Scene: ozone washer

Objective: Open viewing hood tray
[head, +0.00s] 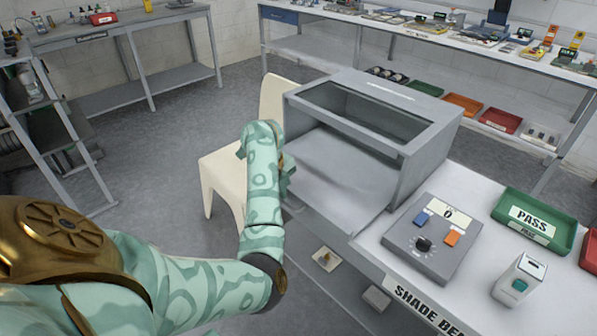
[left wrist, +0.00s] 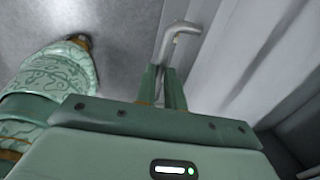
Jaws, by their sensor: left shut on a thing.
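The viewing hood (head: 425,140) is a grey box with a dark glass pane on top, standing on the bench. Its light grey tray (head: 340,165) shows at the hood's open front; I cannot tell exactly how far out it sits. My left gripper (head: 286,182) is at the tray's left front side, partly hidden by my own forearm. In the left wrist view, the gripper's two fingers (left wrist: 162,88) are shut on a grey bent bar handle (left wrist: 183,29) beside a pale grey panel. My right gripper is not in view.
A cream chair (head: 222,180) stands close behind my left forearm. A control box (head: 432,238) with blue and orange buttons, a green PASS tray (head: 532,218) and a small white device (head: 519,280) occupy the bench at right. Open floor lies to the left.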

